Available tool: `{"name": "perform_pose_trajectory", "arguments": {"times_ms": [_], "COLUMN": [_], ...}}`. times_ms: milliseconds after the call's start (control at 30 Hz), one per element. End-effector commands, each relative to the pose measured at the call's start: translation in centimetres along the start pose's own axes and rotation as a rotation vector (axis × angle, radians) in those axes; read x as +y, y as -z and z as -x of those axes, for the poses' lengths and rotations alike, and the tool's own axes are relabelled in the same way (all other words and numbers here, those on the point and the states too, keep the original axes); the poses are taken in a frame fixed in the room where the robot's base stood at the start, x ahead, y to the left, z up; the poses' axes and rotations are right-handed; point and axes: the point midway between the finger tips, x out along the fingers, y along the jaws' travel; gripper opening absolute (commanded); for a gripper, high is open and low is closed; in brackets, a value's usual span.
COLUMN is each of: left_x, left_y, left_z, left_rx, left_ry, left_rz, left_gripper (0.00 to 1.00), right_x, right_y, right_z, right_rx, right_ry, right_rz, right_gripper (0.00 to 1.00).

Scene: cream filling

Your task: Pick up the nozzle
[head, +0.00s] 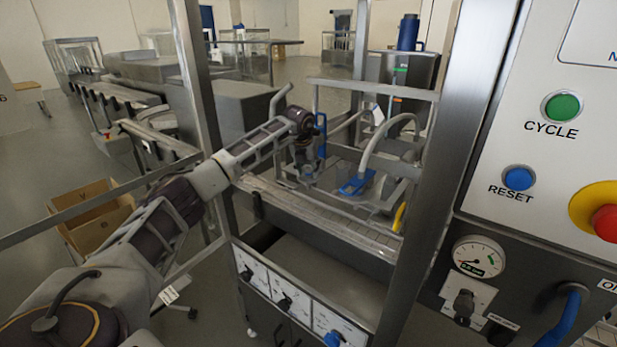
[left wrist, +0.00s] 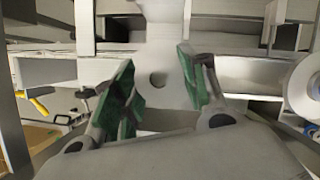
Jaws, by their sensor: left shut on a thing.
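My left gripper (head: 306,168) reaches into the machine's open frame and points down at the filling station. In the left wrist view its two green-padded fingers (left wrist: 157,62) stand on both sides of a pale grey piece with a round hole, which I take to be the nozzle (left wrist: 158,52). The fingers are shut on this piece. In the head view the nozzle is too small and too covered by the gripper to make out clearly. My right gripper is not in view.
A conveyor (head: 330,222) runs below the gripper. A blue clamp (head: 356,184) and a curved grey hose (head: 385,135) are close on its right. Steel posts (head: 196,75) frame the opening. A control panel (head: 535,150) fills the right side. A cardboard box (head: 98,222) stands at lower left.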

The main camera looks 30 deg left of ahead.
Motion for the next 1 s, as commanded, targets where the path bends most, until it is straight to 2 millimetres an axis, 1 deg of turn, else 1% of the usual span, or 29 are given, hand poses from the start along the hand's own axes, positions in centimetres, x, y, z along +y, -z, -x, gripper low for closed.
{"name": "perform_pose_trajectory", "arguments": {"times_ms": [33, 100, 367, 567, 767, 1000], "left_x": [0.0, 0.0, 0.0, 0.0, 0.0, 0.0], "left_y": [0.0, 0.0, -0.1, -0.4, -1.1, -2.4], "left_z": [0.0, 0.0, 0.1, 0.8, 2.6, 5.7], "left_rx": [0.0, 0.0, -0.001, -0.002, -0.003, -0.004], "left_ry": [0.0, 0.0, 0.0, 0.0, 0.001, 0.0], "left_rz": [0.0, 0.0, 0.0, 0.0, 0.0, 0.001], "left_gripper": [0.22, 0.14, 0.13, 0.13, 0.13, 0.13], "right_x": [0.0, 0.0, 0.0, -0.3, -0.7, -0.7], "right_y": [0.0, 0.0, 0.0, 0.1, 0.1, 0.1], "right_z": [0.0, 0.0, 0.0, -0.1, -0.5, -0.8], "right_rx": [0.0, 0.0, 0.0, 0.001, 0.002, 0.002], "right_ry": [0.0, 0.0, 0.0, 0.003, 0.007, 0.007], "right_rz": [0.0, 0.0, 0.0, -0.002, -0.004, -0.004], "right_gripper": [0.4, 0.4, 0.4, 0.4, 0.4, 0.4]}}
